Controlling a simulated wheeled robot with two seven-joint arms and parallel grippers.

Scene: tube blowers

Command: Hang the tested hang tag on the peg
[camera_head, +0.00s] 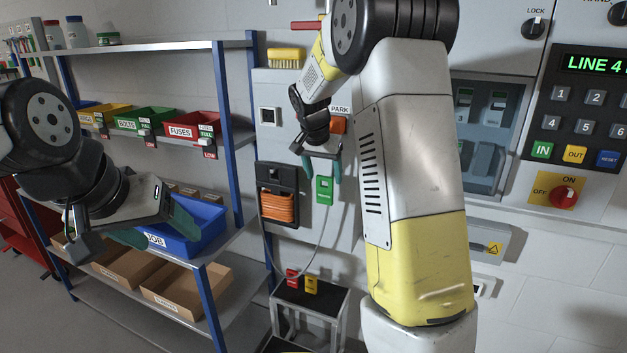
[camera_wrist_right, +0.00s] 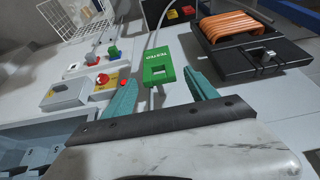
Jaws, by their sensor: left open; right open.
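The green hang tag (camera_head: 324,190) is at the grey wall panel, just below my right gripper (camera_head: 321,170). In the right wrist view the tag (camera_wrist_right: 159,66) has white lettering, upside down there, and a small window. It lies beyond and between the teal fingertips of my right gripper (camera_wrist_right: 160,84), which is open with a visible gap to the tag. I cannot make out the peg or what holds the tag up. My left gripper (camera_head: 152,228) is open and empty, in front of the shelf rack near the blue bin.
The shelf rack (camera_head: 225,95) with a blue bin (camera_head: 205,238) and cardboard boxes stands left. An orange cord holder (camera_head: 278,197) is left of the tag. A cable (camera_head: 322,243) hangs below it. A small stand (camera_head: 300,294) holds a red and a yellow item.

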